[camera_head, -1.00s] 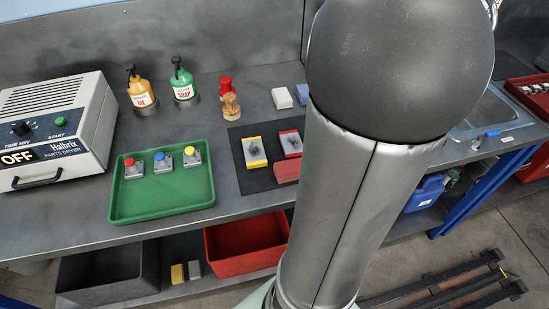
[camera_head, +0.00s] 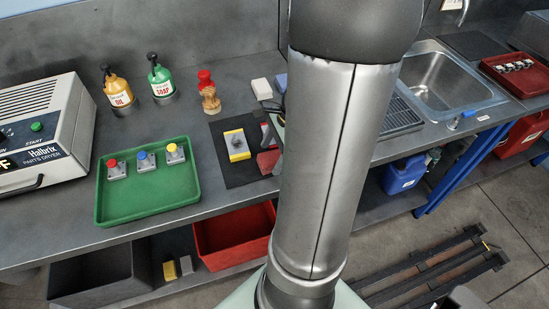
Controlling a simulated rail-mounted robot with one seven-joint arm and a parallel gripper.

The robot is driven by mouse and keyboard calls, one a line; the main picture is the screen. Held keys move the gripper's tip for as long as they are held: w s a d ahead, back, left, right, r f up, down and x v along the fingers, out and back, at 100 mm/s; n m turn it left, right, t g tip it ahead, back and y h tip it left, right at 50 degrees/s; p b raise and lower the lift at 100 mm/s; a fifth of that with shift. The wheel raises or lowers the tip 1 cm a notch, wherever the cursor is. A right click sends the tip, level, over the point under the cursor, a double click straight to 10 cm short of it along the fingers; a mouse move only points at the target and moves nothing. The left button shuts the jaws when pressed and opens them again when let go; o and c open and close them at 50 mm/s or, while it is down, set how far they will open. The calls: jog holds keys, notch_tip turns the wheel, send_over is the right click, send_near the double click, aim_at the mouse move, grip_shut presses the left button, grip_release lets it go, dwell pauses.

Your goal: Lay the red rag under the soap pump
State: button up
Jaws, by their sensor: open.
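The soap pump (camera_head: 160,80) is a green bottle with a black pump head and a white SOAP label. It stands upright at the back of the bench, in a grey round holder. A red folded piece (camera_head: 267,162), which looks like the red rag, lies at the front right of the dark mat (camera_head: 228,126), partly cut off by my arm. No red cloth shows under the soap pump. My gripper (camera_head: 274,110) shows only as a dark part at the left edge of my arm, above the mat's right side. It is well right of the soap pump; its fingertips are mostly hidden.
The yellow oil pump (camera_head: 119,92) stands left of the soap pump, and a red-topped wooden-handled thing (camera_head: 208,92) to its right. A yellow-edged block (camera_head: 236,145) lies on the mat. The green tray (camera_head: 148,190) holds three button boxes. The parts dryer (camera_head: 45,125) is far left.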

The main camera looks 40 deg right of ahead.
jog(key=shift+a+f, duration=0.15)
jog(key=shift+f, duration=0.25)
jog(key=shift+f, duration=0.25)
dwell(0.4)
jog(key=c, duration=1.1)
jog(key=shift+c, duration=0.2)
